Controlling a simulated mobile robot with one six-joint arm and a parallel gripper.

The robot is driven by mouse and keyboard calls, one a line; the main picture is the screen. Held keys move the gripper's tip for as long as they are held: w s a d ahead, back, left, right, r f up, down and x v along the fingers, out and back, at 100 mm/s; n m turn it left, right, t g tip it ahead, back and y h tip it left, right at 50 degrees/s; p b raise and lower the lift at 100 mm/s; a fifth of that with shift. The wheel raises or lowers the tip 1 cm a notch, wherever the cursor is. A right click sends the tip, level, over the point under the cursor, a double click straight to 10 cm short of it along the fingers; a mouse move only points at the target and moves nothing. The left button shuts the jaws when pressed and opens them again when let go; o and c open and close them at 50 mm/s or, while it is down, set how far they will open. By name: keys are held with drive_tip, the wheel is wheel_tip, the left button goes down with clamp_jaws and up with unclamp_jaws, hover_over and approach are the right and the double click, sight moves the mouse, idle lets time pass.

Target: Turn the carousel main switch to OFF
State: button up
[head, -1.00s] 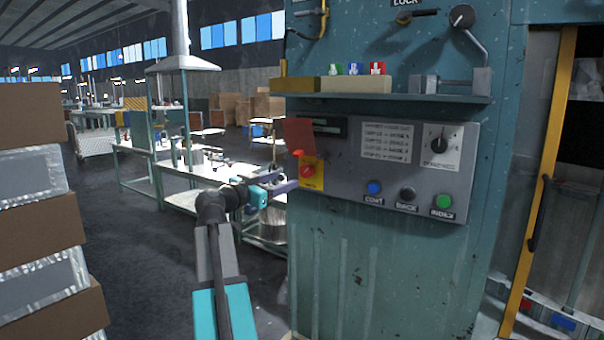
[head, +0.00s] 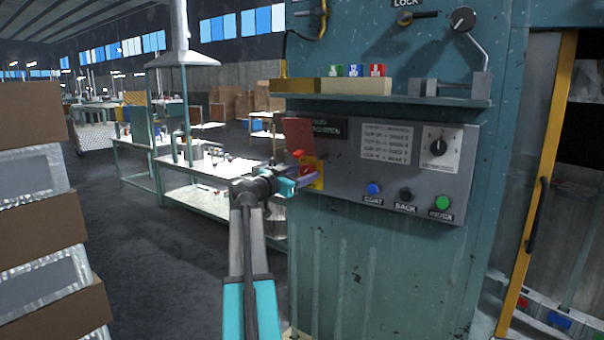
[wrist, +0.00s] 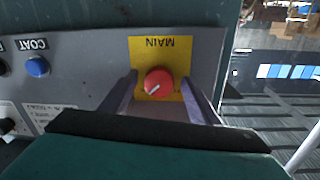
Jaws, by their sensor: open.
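The main switch is a red round knob (wrist: 158,83) on a yellow plate (wrist: 170,50) marked MAIN, which appears upside down in the wrist view. A pale mark on the knob points diagonally. In the head view the knob (head: 306,170) is partly hidden by my gripper (head: 312,178), which reaches the panel's left end. In the wrist view my gripper (wrist: 163,95) is open, with one finger on each side of the knob. Gaps show between fingers and knob, and I cannot tell any contact. A raised red cover (head: 299,136) stands above the switch.
The grey panel (head: 345,200) also carries a blue COAT button (head: 374,188), a black BACK button (head: 406,194), a green INDEX button (head: 442,202) and a rotary selector (head: 439,146). A shelf (head: 400,100) juts out above. Stacked boxes (head: 35,225) stand at left.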

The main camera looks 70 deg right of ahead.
drive_tip(key=c, duration=1.1)
drive_tip(key=shift+o, duration=0.2)
